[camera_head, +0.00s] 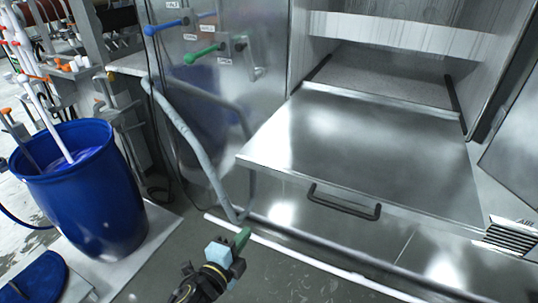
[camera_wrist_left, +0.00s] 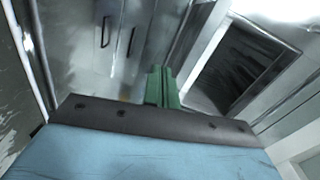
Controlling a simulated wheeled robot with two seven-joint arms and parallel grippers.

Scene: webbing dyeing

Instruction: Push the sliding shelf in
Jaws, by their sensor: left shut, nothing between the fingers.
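The sliding shelf (camera_head: 365,150) is a flat metal tray pulled out of the steel cabinet, with a dark bar handle (camera_head: 343,205) on its front face. Its back end reaches into the cabinet opening between two dark rails. My left gripper (camera_head: 241,239) has green fingers and a light blue body. It is low in the head view, left of and below the shelf's front left corner, apart from the shelf. Its green fingers (camera_wrist_left: 161,86) are together and empty in the left wrist view. My right gripper is not in view.
A blue barrel (camera_head: 80,195) of dye stands on the left. A grey hose (camera_head: 190,140) hangs beside the cabinet's side panel, which carries a blue valve (camera_head: 167,26) and a green valve (camera_head: 204,53). An open door (camera_head: 515,135) stands at the right. Floor is clear around my gripper.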

